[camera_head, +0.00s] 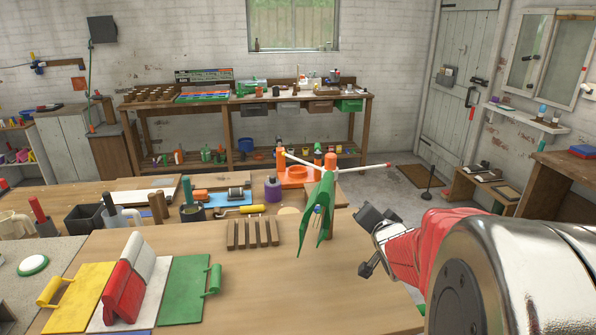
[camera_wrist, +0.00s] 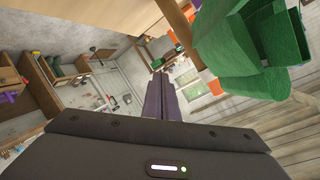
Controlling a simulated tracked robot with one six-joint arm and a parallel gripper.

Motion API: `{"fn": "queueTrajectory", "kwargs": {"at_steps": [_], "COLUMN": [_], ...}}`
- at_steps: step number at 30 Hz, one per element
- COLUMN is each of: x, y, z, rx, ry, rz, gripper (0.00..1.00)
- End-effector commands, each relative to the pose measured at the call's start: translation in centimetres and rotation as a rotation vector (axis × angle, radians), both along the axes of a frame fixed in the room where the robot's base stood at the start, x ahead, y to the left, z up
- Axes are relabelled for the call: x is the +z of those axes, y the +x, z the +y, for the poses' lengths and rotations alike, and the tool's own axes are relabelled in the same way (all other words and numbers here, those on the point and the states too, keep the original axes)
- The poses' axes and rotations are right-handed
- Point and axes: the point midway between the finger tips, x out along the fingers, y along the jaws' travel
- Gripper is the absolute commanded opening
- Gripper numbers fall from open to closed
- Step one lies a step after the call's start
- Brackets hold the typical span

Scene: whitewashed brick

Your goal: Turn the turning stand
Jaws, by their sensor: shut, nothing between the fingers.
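The turning stand (camera_head: 330,163) rises at the middle of the wooden bench in the head view. It has an orange top and thin pale arms reaching left and right, the right one with a red tip. A green hanging piece (camera_head: 318,208) is at its near side, and its foot is partly hidden. Green parts (camera_wrist: 245,50) fill the upper right of the wrist view, close to the camera. My gripper (camera_head: 376,217) is just right of the stand, apart from it in the head view. Its dark fingers (camera_wrist: 162,97) are together and empty in the wrist view.
A slotted wooden block (camera_head: 252,234) lies left of the stand. Yellow (camera_head: 75,297) and green (camera_head: 185,290) boards with handles lie at the front left. Tools and a purple bottle (camera_head: 272,188) stand behind. The bench front right of the boards is clear.

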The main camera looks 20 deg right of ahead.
Motion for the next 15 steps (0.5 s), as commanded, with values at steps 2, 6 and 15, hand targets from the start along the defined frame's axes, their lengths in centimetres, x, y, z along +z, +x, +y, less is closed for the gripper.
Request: {"fn": "queueTrajectory", "kwargs": {"at_steps": [2, 6, 15], "x": [-0.1, 0.1, 0.2], "y": [0.4, 1.0, 0.9], "z": [-1.1, -2.6, -5.0], "rx": [-0.006, 0.002, 0.059], "ry": [0.041, 0.124, 0.337], "rz": [-0.062, -0.18, -0.42], "gripper": [0.0, 0.0, 0.0]}}
